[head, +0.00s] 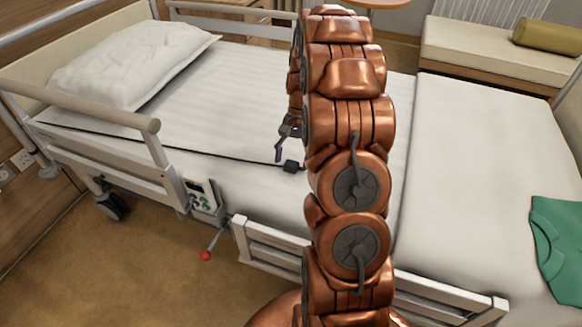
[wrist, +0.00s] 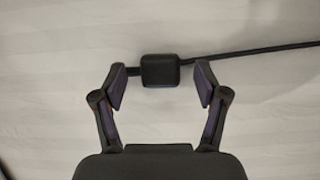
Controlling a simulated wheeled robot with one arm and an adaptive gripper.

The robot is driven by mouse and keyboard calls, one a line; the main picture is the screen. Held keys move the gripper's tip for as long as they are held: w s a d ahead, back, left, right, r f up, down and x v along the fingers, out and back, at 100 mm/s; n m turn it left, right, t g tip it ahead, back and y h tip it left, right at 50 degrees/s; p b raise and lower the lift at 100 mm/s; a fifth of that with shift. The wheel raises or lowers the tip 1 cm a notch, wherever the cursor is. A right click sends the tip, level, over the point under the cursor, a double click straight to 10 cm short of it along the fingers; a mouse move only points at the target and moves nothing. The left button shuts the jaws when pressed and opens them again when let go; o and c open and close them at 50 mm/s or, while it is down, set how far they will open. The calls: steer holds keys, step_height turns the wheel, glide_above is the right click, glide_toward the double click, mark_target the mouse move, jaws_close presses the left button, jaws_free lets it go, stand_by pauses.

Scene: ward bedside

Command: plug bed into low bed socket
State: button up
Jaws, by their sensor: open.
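The bed plug (head: 291,166) is a small black block with a black cable, lying on the white sheet of the bed (head: 240,85). In the wrist view the plug (wrist: 160,70) lies between and just beyond the tips of my gripper (wrist: 160,88). The gripper is open, with a finger on each side and a small gap to the plug. In the head view my gripper (head: 289,133) is partly hidden by my arm, above the sheet. Wall sockets (head: 22,160) show at the far left, low on the wood panel; a second one (head: 5,173) is cut by the picture edge.
The cable (head: 180,147) runs left across the sheet. A bed rail (head: 90,108) stands at the left, with a control panel (head: 202,196) and red-knobbed lever (head: 206,255) below. A pillow (head: 135,62) and green garment (head: 558,240) lie on the bed. Floor (head: 130,265) is clear at lower left.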

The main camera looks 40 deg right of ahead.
mark_target(289, 166)
steer(key=shift+f, duration=0.25)
steer(key=shift+c, duration=0.4)
steer(key=c, duration=1.1)
steer(key=shift+r, duration=0.15)
steer(key=shift+r, duration=0.25)
step_height(289, 166, up, 3)
steer(key=shift+f, duration=0.1)
steer(key=s+d, duration=0.2)
steer(key=s, duration=0.2)
steer(key=s+d+r, duration=0.1)
steer(key=s+d, duration=0.2)
steer(key=s, duration=0.2)
steer(key=s+d+p, duration=0.1)
steer(key=s+d, duration=0.2)
steer(key=s, duration=0.2)
steer(key=shift+r, duration=0.25)
